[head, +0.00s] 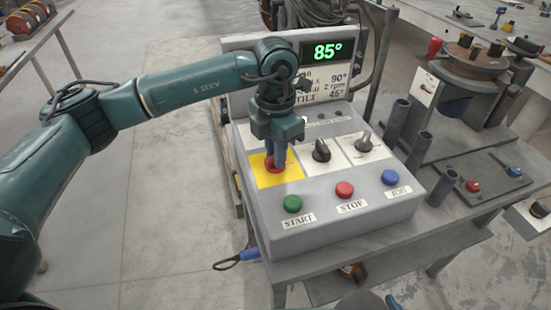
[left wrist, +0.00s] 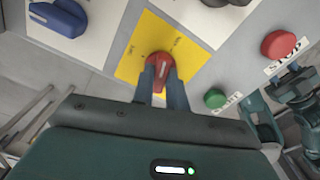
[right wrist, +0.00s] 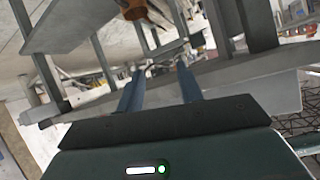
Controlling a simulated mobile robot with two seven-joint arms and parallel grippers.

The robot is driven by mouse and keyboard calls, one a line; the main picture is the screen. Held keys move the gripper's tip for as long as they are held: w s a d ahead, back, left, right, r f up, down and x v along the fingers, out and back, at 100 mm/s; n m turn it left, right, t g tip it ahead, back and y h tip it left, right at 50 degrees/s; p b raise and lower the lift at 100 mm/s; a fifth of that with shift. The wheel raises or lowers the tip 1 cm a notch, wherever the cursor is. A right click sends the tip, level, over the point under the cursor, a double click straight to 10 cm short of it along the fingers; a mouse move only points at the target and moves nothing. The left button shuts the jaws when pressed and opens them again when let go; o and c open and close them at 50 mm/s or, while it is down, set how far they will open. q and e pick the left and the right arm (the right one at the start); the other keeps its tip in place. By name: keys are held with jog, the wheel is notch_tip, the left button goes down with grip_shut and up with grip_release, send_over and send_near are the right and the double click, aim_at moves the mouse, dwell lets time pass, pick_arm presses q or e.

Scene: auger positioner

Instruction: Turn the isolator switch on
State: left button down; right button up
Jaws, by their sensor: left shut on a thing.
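The isolator switch (head: 274,166) is a red rotary knob on a yellow plate (head: 287,176) on the grey control box. In the left wrist view the red knob (left wrist: 161,62) sits between the fingertips on the yellow plate (left wrist: 190,52). My left gripper (head: 275,158) comes down on the knob from above and is shut on it. Its fingers hide part of the knob in the head view. My right gripper (right wrist: 160,80) shows in its own wrist view with fingers apart and nothing between them, near the grey table frame.
The control box has green START (head: 292,203), red STOP (head: 345,189) and blue JOG (head: 390,177) buttons. A black knob (head: 321,150) and a grey knob (head: 363,142) stand right of the yellow plate. Grey upright tubes (head: 397,121) stand to the right.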

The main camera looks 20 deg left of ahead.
pick_arm(q)
jog(key=m+b, duration=0.2)
jog(key=m, duration=0.1)
jog(key=shift+m, duration=0.3)
dwell(0.4)
jog(key=c, duration=1.4)
grip_release()
jog(key=shift+r, duration=0.1)
notch_tip(320, 180, up, 13)
